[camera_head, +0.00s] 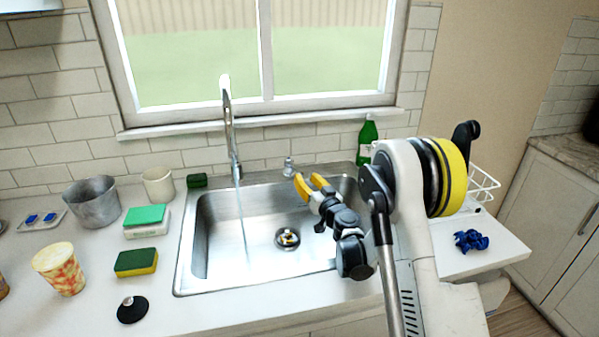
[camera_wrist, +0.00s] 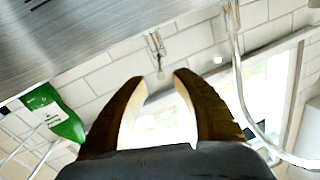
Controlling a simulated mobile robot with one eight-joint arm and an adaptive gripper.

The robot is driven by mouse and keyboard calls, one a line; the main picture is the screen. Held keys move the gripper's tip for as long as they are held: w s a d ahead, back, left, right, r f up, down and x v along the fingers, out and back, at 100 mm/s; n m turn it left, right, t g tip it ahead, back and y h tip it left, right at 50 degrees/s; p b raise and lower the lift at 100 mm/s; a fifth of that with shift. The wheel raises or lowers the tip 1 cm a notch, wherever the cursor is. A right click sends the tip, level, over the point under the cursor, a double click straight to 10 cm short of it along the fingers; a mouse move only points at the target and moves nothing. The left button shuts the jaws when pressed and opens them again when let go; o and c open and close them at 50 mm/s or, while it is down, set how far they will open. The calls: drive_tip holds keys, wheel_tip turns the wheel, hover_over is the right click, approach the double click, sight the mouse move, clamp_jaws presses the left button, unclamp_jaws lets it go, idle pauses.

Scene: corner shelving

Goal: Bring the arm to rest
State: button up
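My arm reaches in from the right over the sink in the head view. My gripper (camera_head: 309,183) has yellow fingers and is held above the back right part of the sink. In the wrist view my gripper (camera_wrist: 160,80) shows its two fingers spread apart, with nothing between them. Behind the gap are the window and tiles.
The steel sink (camera_head: 213,240) lies below my gripper, with the faucet (camera_head: 229,130) running at its back. A green bottle (camera_head: 367,138) stands behind my arm. A sponge (camera_head: 136,262), a patterned cup (camera_head: 60,268) and a metal pot (camera_head: 93,203) stand left of the sink.

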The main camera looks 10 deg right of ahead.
drive_tip(key=shift+s+d, duration=0.2)
drive_tip(key=shift+s, duration=1.05)
